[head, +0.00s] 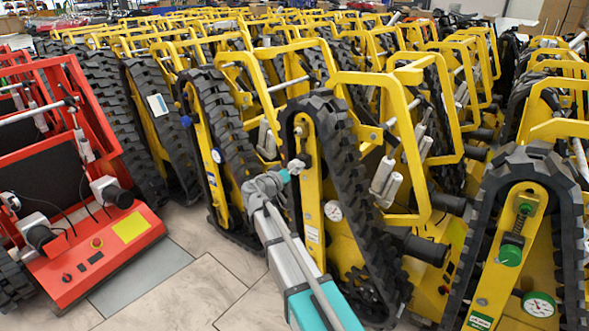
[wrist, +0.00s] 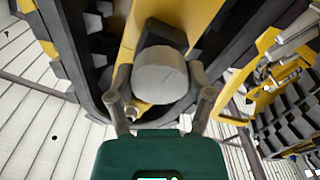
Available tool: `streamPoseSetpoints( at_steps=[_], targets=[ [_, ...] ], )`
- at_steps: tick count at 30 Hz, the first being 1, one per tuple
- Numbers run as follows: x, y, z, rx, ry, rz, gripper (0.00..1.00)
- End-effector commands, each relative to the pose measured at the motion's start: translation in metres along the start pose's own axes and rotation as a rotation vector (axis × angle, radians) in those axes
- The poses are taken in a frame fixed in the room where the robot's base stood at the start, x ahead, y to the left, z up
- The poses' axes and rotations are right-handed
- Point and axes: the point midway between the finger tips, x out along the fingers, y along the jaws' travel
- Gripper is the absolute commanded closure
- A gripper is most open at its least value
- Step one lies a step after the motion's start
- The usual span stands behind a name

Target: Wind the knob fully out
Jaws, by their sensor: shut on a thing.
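The knob (wrist: 160,76) is a pale grey round cylinder on the yellow side plate of a tracked carrier, seen in the wrist view. In the head view a small grey knob (head: 301,160) shows at the upper part of that plate. My gripper (wrist: 161,72) has one finger on each side of the knob and is shut on it. In the head view my gripper (head: 287,173) reaches the carrier from below. The carrier (head: 331,160) has a yellow frame and a black rubber track around the plate. How far the knob stands out is hard to tell.
A round white gauge (head: 333,210) sits lower on the same plate. Another yellow carrier (head: 225,150) stands close on the left, and one with a green knob (head: 510,256) on the right. A red machine (head: 90,240) is at far left. Tiled floor (head: 190,285) is clear at front left.

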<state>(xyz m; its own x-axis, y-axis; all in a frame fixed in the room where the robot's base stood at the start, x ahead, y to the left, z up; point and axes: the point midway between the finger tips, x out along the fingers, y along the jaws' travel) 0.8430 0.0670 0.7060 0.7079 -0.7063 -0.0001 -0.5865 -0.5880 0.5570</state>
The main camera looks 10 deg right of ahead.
Motion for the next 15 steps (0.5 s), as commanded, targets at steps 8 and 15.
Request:
streamPoseSetpoints(
  at_steps=[8, 15],
  targets=[
    [0.0007, -0.0002, -0.0006, -0.262, 0.001, 0.000, 0.80],
    [0.0008, -0.0001, -0.0007, -0.489, 0.001, 0.000, 0.80]
  ],
)
